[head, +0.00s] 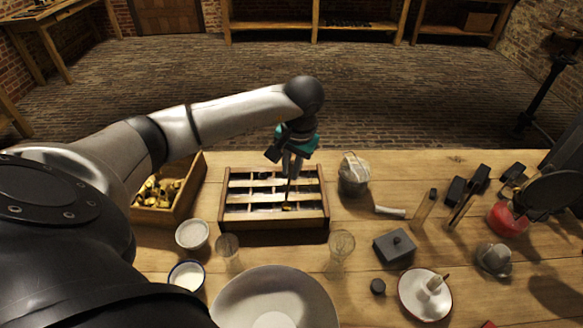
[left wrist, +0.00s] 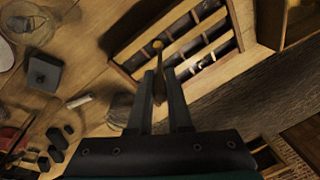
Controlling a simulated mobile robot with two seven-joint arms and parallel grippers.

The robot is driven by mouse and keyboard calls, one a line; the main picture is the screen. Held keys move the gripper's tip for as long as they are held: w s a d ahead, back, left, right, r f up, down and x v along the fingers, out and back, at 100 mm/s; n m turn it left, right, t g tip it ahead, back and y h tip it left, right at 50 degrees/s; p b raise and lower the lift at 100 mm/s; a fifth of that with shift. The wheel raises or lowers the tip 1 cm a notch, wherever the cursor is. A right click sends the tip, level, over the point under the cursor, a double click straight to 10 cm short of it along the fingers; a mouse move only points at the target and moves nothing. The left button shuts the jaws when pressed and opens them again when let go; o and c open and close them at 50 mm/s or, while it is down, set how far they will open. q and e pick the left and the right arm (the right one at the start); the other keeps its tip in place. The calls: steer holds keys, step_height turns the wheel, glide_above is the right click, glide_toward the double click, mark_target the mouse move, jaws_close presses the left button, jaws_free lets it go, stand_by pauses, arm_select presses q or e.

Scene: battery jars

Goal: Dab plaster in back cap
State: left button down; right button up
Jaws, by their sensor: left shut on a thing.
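My left gripper (head: 291,168) is above the far part of a wooden rack (head: 273,225) divided into compartments. It is shut on a thin stick (left wrist: 158,62) with a small orange-gold tip. In the head view the stick's tip (head: 288,207) points down over the rack's near rows, right of the middle. I cannot tell whether the tip touches anything in the compartment. The rack (left wrist: 125,62) also shows past my fingers in the left wrist view. A white bowl (head: 192,235) and a blue-rimmed cup (head: 187,276) hold pale stuff. My right gripper is not in view.
A crate (head: 187,200) of brass pieces stands left of the rack. Two glasses (head: 340,247) and a large grey bowl (head: 275,285) are in front. A cloth-covered jar (head: 354,172), a lidded grey box (head: 395,246) and a candle dish (head: 425,308) are on the right.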

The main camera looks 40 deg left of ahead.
arm_select(q)
steer(key=shift+f+b, duration=1.3)
steer(key=shift+f, duration=0.2)
stand_by(1.2)
steer(key=shift+r, duration=0.15)
stand_by(0.7)
steer(key=shift+r+p, duration=2.7)
steer(key=shift+r, duration=1)
